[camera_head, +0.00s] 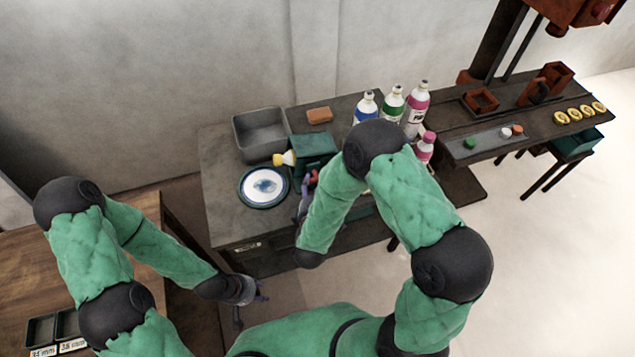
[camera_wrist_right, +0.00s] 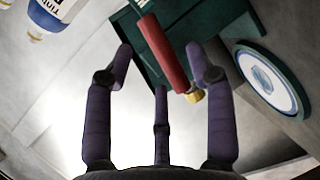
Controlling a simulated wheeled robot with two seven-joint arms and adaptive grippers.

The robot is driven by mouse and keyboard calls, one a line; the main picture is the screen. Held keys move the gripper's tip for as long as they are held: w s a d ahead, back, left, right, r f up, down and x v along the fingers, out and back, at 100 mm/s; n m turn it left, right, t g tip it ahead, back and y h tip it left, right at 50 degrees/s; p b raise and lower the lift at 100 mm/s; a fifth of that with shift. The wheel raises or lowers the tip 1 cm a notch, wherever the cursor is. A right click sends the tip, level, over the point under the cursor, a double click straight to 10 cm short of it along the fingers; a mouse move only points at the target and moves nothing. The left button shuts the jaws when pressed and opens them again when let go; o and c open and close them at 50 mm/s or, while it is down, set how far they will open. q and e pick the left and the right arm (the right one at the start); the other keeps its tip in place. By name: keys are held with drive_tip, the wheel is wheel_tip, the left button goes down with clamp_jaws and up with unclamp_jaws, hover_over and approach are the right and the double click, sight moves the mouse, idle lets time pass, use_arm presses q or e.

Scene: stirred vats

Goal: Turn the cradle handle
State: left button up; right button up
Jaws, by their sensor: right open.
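The cradle looks to be the dark teal box (camera_head: 313,145) on the grey table. Its red handle (camera_wrist_right: 163,52), a bar with a brass end, extends from the box in the right wrist view. My right gripper (camera_wrist_right: 160,65) is open, its purple fingers spread on both sides of the handle; I cannot tell whether any finger touches it. In the head view my right arm partly hides the handle. My left gripper (camera_head: 256,296) hangs low, away from the cradle; its fingers are too small to judge.
A blue-rimmed white plate (camera_head: 263,201) and a grey tray (camera_head: 235,136) sit left of the cradle. A brown block (camera_head: 319,116) lies behind. Blue (camera_head: 363,108), green (camera_head: 391,104) and pink (camera_head: 416,112) labelled bottles stand to the right. A wooden table (camera_head: 25,262) is at far left.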

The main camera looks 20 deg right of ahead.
sight(316, 176)
drive_tip(key=shift+x, duration=1.15)
clamp_jaws()
